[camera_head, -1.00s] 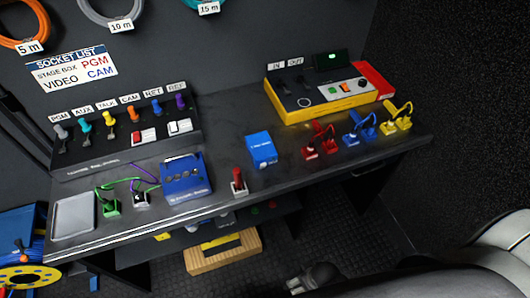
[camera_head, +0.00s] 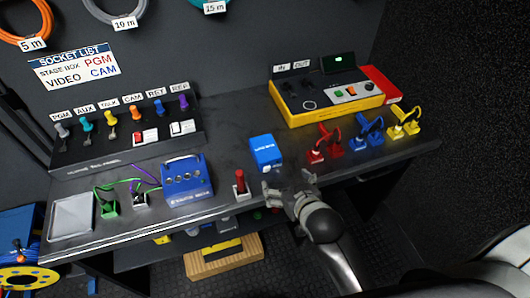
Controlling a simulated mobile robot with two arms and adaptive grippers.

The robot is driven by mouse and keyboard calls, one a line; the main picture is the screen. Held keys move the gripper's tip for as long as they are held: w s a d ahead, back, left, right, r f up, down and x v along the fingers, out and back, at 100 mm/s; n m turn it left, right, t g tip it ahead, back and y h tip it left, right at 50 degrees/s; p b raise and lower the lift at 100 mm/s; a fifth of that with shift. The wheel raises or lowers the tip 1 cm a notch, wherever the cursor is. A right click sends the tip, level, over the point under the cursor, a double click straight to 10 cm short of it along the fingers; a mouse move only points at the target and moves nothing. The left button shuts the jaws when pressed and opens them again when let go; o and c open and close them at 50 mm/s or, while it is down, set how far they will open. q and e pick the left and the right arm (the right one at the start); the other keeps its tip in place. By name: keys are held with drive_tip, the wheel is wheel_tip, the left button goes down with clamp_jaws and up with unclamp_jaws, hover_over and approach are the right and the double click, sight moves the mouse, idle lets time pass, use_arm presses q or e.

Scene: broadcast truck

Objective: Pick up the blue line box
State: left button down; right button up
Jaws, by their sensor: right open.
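The blue line box (camera_head: 265,151) is a small blue block with white lettering on top. It stands on the dark bench near the middle of the head view. My right gripper (camera_head: 289,178) is open and empty at the bench's front edge, just in front of the box and slightly to its right. A gap shows between the fingers and the box. My left gripper is not in view.
A red-topped switch (camera_head: 240,184) stands left of my gripper, and a larger blue stage box (camera_head: 187,180) is further left. Red (camera_head: 318,150), blue (camera_head: 362,138) and yellow (camera_head: 402,122) cabled connectors stand to the right. A yellow-edged console (camera_head: 330,105) is behind.

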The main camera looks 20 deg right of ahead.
sight(265, 147)
drive_tip(key=w+r, duration=0.1)
drive_tip(key=w+t, duration=0.1)
drive_tip(key=w, duration=0.1)
drive_tip(key=w+a+r+t, duration=0.1)
drive_tip(key=shift+w+a+r, duration=0.1)
drive_tip(key=shift+w+r, duration=0.15)
drive_tip(key=shift+r, duration=0.1)
drive_tip(key=shift+w+a+t, duration=0.1)
drive_tip(key=shift+w+t, duration=0.2)
drive_tip(key=shift+p+x, duration=0.6)
drive_tip(key=shift+x, duration=4.55)
drive_tip(key=shift+w+r, duration=0.1)
drive_tip(key=shift+r, duration=0.1)
drive_tip(key=c, duration=1.2)
